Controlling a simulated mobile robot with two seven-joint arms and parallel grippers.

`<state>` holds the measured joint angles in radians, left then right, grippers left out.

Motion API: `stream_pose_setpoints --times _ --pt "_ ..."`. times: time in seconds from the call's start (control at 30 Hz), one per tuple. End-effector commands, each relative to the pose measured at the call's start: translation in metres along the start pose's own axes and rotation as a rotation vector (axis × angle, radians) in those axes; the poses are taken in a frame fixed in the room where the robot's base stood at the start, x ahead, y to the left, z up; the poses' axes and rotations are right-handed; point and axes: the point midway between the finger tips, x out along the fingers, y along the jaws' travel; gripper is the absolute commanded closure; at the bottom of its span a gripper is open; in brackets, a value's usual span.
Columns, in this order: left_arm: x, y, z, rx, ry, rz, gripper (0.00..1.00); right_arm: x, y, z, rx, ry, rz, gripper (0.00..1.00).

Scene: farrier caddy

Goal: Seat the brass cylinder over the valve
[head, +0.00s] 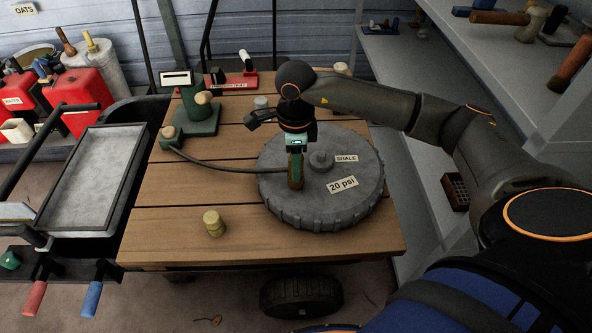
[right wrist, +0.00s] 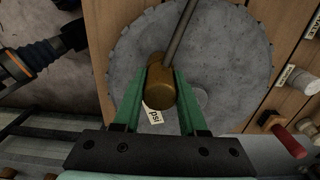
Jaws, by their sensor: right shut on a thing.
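My right gripper (head: 296,160) is shut on the brass cylinder (head: 296,172). In the right wrist view, the green fingers (right wrist: 158,100) pinch the brass cylinder (right wrist: 160,68), with the grey hose at its end. The cylinder is over the left part of the grey wheel (head: 300,211), which lies flat on the table. I cannot tell whether it touches the wheel. I cannot make out the valve; the gripper and cylinder may hide it. A grey hub (head: 320,162) stands right of the cylinder, apart from it. My left gripper's fingers are not seen.
The hose (head: 215,165) runs left to a green pump (head: 196,112). A yellowish stepped piece (head: 213,224) stands on the wooden table (head: 165,225) near its front edge. A grey tray (head: 90,180) is left, shelving right. The table's front left is mostly free.

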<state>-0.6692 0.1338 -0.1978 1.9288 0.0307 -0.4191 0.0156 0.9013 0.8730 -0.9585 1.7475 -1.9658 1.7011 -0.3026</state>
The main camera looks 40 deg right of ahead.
Motion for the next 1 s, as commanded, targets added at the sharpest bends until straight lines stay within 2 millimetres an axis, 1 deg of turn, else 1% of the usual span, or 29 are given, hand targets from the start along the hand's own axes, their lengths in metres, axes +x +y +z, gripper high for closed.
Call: stream_pose_setpoints --times 0.77,0.9,0.93,1.0 --pt "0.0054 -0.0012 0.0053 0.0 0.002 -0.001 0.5 0.0097 -0.0003 -0.0001 0.0 0.0 -0.001 1.0" --pt "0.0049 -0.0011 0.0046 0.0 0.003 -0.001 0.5 0.009 -0.0003 0.0 0.0 0.0 -0.001 1.0" --pt "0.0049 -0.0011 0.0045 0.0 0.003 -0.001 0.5 0.009 -0.0002 0.0 0.0 0.0 -0.001 0.58" --pt "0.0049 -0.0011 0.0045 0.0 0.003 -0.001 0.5 0.009 -0.0002 -0.0001 0.0 0.0 -0.001 0.5"
